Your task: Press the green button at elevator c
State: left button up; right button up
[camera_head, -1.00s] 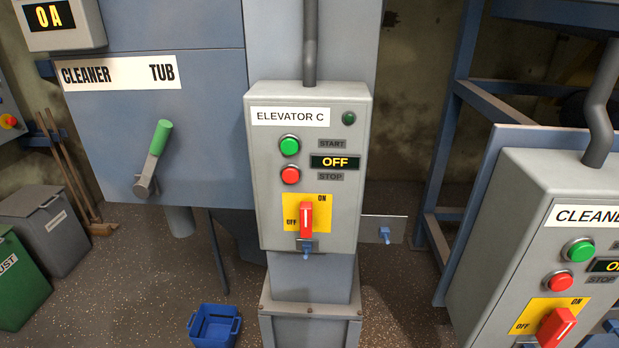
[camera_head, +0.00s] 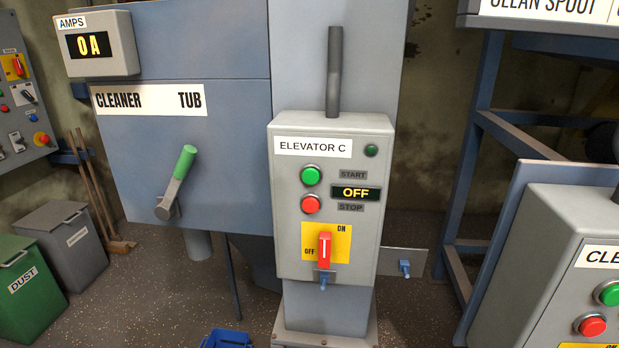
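The Elevator C control box (camera_head: 290,215) stands on a grey post near the middle of the view. Its green button (camera_head: 311,175) sits at the upper left of the panel, beside the START label. A red button (camera_head: 310,204) lies just below, beside STOP. The small display (camera_head: 356,193) reads OFF. A small dark green lamp (camera_head: 371,150) is at the top right. The red switch handle (camera_head: 325,250) stands upright on a yellow plate marked ON and OFF.
A second control box (camera_head: 535,260) with green and red buttons stands at the lower right, partly cut off. The cleaner tub (camera_head: 110,150) with a green-handled lever (camera_head: 178,180) is to the left. Floor shows between bins and post.

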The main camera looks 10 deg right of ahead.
jog(key=shift+d, duration=0.1)
grip_shut()
dwell(0.8)
dwell(0.6)
